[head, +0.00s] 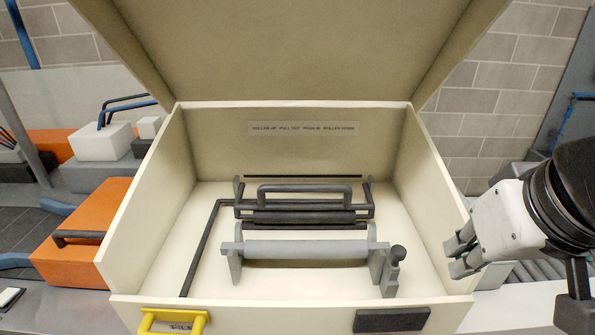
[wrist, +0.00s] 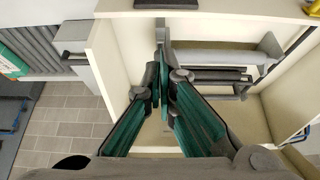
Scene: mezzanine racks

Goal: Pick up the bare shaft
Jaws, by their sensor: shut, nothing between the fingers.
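A pale grey bar (head: 305,249), which looks like the bare shaft, lies across two grey end brackets inside an open cream box (head: 140,245). A dark knob (head: 398,253) is on the right bracket. The bar also shows in the wrist view (wrist: 215,56). Behind it is a dark frame with a raised handle (head: 305,190). My gripper (head: 460,253) is at the box's right wall, apart from the bar. Its fingers are shut and empty, and they also show in the wrist view (wrist: 160,85).
The box's lid (head: 300,45) stands open at the back. Its front carries a yellow handle (head: 172,318) and a dark pad (head: 391,320). A long dark bent rod (head: 202,245) lies along the left inside. Orange cases (head: 75,245) are at the left. Rollers (head: 540,270) lie right of the box.

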